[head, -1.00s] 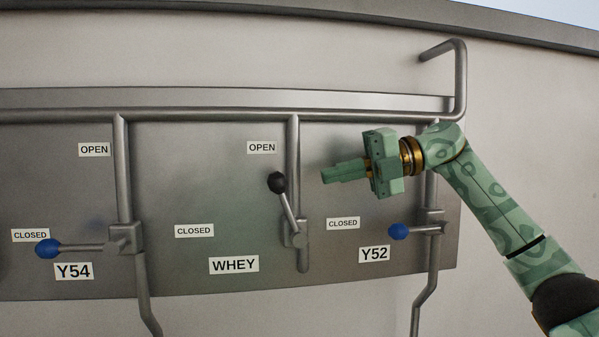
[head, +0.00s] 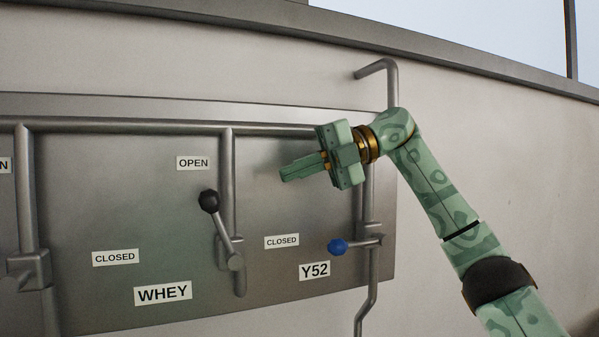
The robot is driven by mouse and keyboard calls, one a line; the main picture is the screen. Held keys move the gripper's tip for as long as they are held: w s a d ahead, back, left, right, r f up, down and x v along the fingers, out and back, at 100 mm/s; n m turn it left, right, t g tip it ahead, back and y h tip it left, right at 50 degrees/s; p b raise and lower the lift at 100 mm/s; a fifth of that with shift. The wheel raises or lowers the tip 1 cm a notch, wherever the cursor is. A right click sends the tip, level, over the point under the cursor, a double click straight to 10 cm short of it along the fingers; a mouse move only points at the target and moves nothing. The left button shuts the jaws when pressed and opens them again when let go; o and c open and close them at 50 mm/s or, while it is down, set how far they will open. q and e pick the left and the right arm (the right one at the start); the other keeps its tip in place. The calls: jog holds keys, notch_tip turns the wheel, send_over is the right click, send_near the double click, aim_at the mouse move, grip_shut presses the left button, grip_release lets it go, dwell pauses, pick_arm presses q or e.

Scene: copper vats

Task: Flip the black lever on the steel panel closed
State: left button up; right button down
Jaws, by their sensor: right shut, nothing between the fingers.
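The black-knobbed lever (head: 209,201) is on the steel panel (head: 140,210), above the WHEY label (head: 163,293). Its arm tilts up and to the left from its pivot, and the knob is just below the OPEN label (head: 193,163). My left gripper is not in view.
A blue-knobbed lever (head: 338,247) lies level at the right by the Y52 label (head: 314,270), below my right gripper. A horizontal pipe (head: 130,127) runs along the panel top, with vertical pipes down from it. The panel left of the black knob is clear.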

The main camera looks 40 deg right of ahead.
aim_at(214, 193)
jog(key=x, duration=1)
jog(key=shift+p, duration=0.3)
jog(key=shift+a, duration=0.2)
jog(key=shift+g+h, duration=0.3)
jog(key=shift+h, duration=0.3)
jog(key=a+p, duration=0.2)
jog(key=w+a+p, duration=0.1)
jog(key=a+p, duration=0.1)
jog(key=p, duration=0.1)
jog(key=shift+f, duration=0.1)
jog(key=w+a+f+b, duration=0.2)
jog(key=a+f, duration=0.5)
jog(key=shift+f+b, duration=0.15)
jog(key=shift+b, duration=0.15)
jog(key=shift+a, duration=0.1)
